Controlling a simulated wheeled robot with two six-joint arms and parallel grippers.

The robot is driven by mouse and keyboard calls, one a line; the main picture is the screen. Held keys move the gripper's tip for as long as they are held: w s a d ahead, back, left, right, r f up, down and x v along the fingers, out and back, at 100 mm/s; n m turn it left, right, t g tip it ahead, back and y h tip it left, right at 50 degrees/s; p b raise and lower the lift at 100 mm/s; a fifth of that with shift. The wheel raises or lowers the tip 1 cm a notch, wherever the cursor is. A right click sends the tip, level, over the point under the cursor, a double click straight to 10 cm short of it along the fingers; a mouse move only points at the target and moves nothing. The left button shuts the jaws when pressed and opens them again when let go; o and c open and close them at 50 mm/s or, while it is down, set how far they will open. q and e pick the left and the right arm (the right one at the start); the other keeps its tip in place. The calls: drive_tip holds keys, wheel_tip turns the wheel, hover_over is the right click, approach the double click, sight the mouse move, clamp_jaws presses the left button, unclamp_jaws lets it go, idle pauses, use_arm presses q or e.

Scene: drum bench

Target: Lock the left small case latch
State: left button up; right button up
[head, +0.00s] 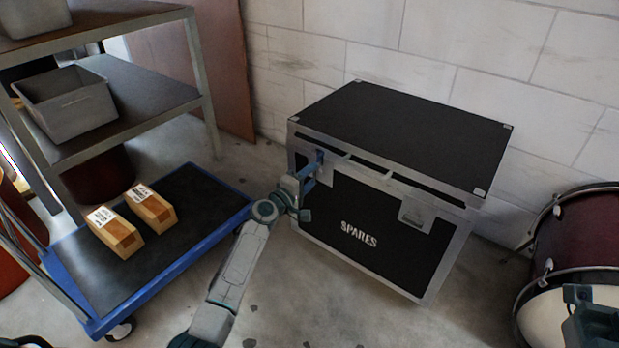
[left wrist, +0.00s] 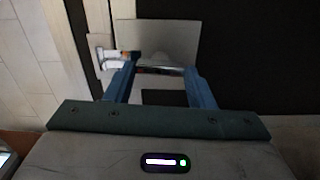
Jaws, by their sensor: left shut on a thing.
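The black case marked SPARES (head: 358,234) stands on the floor with metal edges and its black lid (head: 405,130) down on top. Its left latch is on the upper left of the front face, mostly hidden by my left gripper (head: 314,168). The left gripper's blue fingers are shut on the left latch. In the left wrist view the latch's grey plate (left wrist: 168,36) shows beyond the two fingers (left wrist: 160,74), with a shiny bar between the tips. The right latch (head: 416,216) is on the same front face, untouched. A dark teal part at the lower right edge may be my right gripper (head: 588,318).
A blue-edged cart (head: 205,240) with two small cartons (head: 117,233) stands left of my left arm. A shelf with a grey bin (head: 68,105) is behind it. A red drum (head: 582,240) stands right of the case. A block wall is close behind the case.

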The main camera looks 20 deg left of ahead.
use_arm(q)
drive_tip(key=shift+f, duration=0.1)
drive_tip(key=o, duration=1)
drive_tip(key=p+v, duration=0.2)
drive_tip(key=v, duration=0.9)
